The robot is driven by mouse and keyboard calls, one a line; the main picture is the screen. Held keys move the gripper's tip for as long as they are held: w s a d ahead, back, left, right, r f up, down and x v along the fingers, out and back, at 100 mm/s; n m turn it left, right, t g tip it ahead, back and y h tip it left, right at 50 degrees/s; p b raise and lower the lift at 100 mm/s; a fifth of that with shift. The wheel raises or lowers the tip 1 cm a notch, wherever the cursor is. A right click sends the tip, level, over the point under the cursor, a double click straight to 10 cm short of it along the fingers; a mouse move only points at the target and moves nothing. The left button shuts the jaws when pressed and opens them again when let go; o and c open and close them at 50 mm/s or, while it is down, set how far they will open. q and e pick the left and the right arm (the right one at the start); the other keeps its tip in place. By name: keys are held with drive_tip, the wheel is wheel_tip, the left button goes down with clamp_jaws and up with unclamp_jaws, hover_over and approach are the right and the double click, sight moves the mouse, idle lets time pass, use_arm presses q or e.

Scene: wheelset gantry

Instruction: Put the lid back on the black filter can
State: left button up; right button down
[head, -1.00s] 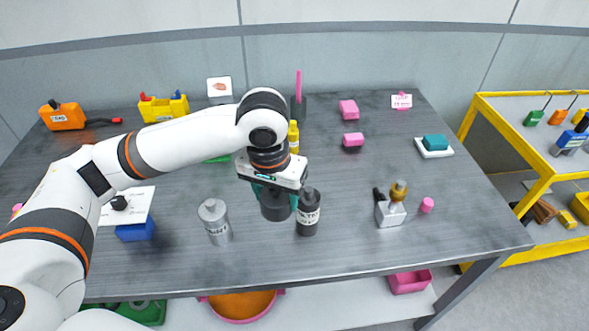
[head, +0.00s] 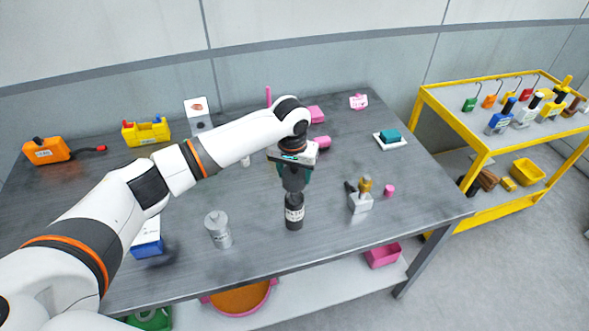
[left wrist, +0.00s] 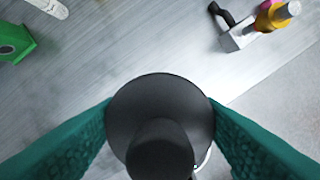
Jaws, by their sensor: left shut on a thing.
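The black filter can (head: 294,216), with a white label, stands upright on the dark table. My left gripper (head: 294,172) is right above it in the head view, shut on a dark round lid (head: 293,183). In the left wrist view, the lid (left wrist: 135,100) sits between my teal fingers (left wrist: 160,125), with a dark knob (left wrist: 160,150) towards the camera. The lid hides most of what is below it. My right gripper is not in view.
A grey can (head: 218,232) stands left of the black can. A metal block with a brass top (head: 361,199) and a pink cylinder (head: 389,191) stand to the right. A blue box (head: 148,248) is near my left arm. The front table strip is mostly clear.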

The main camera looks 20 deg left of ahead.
use_arm(q)
drive_tip(key=shift+w+f+b, duration=0.1)
drive_tip(key=shift+f+b, duration=1.8)
drive_tip(key=shift+b, duration=0.1)
drive_tip(key=shift+f, duration=0.95)
drive_tip(key=shift+p, duration=0.3)
drive_tip(key=shift+p, duration=0.3)
